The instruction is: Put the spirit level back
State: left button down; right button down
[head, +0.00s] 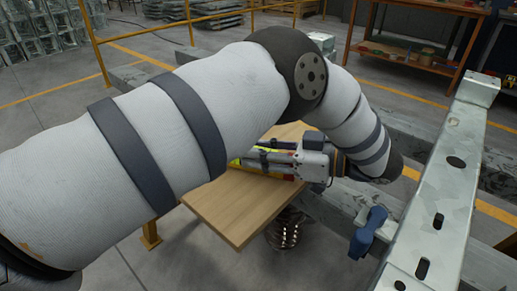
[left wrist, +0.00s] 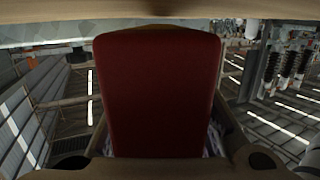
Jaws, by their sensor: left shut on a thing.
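The spirit level (head: 268,151) is a yellow bar, mostly hidden behind my left arm and gripper, just over or on a wooden board (head: 240,208). I cannot tell whether it touches the board. My left gripper (head: 270,158) reaches in from the right side of the board and is shut on the level. In the left wrist view a broad red face (left wrist: 158,92), seemingly the level's end, fills the space between the fingers. My right gripper is not in view.
A perforated galvanized beam (head: 440,205) runs along the right, with a blue clamp-like part (head: 368,232) beside it. A shiny metal coil-like part (head: 284,235) is below the board. A wooden workbench (head: 400,62) and yellow railing (head: 97,45) stand behind.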

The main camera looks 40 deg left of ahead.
pick_arm(q)
jog(key=shift+f, duration=0.4)
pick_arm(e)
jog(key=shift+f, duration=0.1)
pick_arm(q)
jog(key=c, duration=1.3)
grip_release()
